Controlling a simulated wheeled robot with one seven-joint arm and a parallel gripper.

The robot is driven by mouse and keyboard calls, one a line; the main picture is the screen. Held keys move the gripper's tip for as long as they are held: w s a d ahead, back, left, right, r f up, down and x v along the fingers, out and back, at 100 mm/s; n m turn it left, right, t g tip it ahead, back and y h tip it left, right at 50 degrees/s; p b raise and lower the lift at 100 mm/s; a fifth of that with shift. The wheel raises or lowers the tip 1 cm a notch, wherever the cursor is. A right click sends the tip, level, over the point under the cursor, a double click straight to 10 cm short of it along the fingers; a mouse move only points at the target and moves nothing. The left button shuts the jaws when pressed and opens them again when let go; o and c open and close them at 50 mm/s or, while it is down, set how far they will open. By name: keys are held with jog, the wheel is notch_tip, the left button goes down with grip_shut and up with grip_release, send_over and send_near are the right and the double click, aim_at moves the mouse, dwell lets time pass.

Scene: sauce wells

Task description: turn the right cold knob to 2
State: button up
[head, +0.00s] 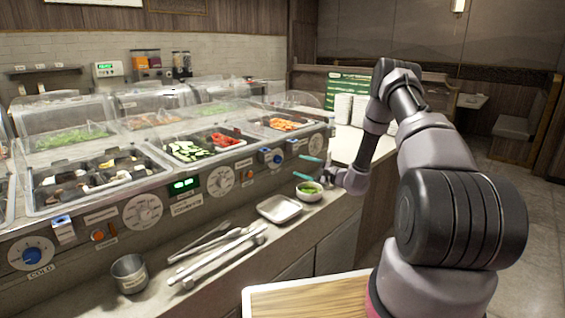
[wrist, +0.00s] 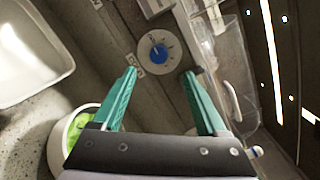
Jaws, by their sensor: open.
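The right cold knob (head: 277,157) is blue with a white dial plate, on the sloped front panel of the counter at the right end. It also shows in the wrist view (wrist: 160,53), upper middle, with a pale pointer mark; I cannot read its number. My gripper (head: 297,165) has two teal fingers and is just in front of the panel, to the right of the knob in the head view. In the wrist view my gripper (wrist: 160,75) is open and empty, with the knob beyond and between the fingertips, apart from them. Another blue knob (head: 32,255), marked COLD, is at the far left.
A white bowl of greens (head: 310,191) stands below my gripper, and a metal tray (head: 280,208) lies left of it. Tongs (head: 220,253) and a metal cup (head: 130,273) are nearer. Clear sneeze guards (head: 150,97) cover the food wells above the panel.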

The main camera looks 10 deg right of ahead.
aim_at(280, 160)
jog(key=x, duration=1)
jog(key=shift+w+a+f, duration=0.1)
jog(key=shift+w+f, duration=0.2)
jog(key=shift+w, duration=0.1)
grip_shut()
